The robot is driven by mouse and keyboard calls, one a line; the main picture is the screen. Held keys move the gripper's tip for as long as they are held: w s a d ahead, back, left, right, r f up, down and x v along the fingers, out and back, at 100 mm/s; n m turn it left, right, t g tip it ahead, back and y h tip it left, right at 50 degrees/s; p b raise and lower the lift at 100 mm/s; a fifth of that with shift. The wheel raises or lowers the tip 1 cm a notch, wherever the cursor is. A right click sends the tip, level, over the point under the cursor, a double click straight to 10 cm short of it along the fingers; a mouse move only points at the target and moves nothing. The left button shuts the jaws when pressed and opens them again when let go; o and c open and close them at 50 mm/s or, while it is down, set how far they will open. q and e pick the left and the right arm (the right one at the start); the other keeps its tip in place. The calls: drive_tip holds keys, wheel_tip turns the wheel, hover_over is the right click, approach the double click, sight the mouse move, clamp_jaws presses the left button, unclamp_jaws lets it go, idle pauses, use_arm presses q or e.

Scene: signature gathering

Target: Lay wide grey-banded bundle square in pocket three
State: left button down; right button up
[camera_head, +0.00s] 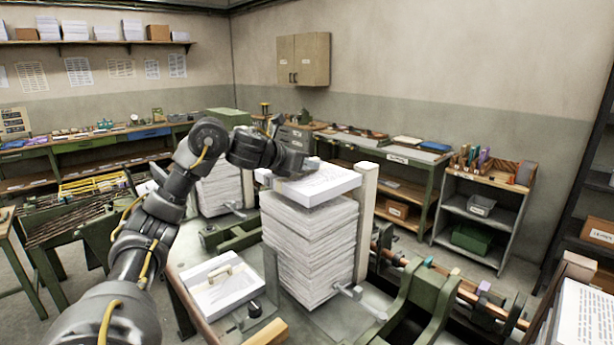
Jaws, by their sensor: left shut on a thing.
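My left arm reaches in from the left, and my left gripper (312,164) is at the back edge of a thick white paper bundle (325,188). The gripper is shut on this bundle; the fingertips are partly hidden against it. The bundle lies nearly flat at the top of a tall paper stack (312,250), slightly turned against it. I cannot tell whether it touches the stack. No grey band is clear on it. The stack stands between upright boards, one wooden post (365,215) at its right. I cannot tell which pocket is three. My right gripper is not in view.
A second stack (220,190) stands behind at the left. Metal clamp rods (360,302) and green machine frames (410,305) crowd the right. Printed sheets (585,315) lie at far right.

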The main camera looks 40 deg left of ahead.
sight(307, 172)
use_arm(q)
drive_tip(key=shift+w+a+f, duration=0.1)
drive_tip(key=shift+f+p, duration=0.45)
drive_tip(key=shift+f, duration=1.1)
drive_tip(key=shift+f, duration=0.1)
drive_tip(key=c, duration=1.4)
unclamp_jaws()
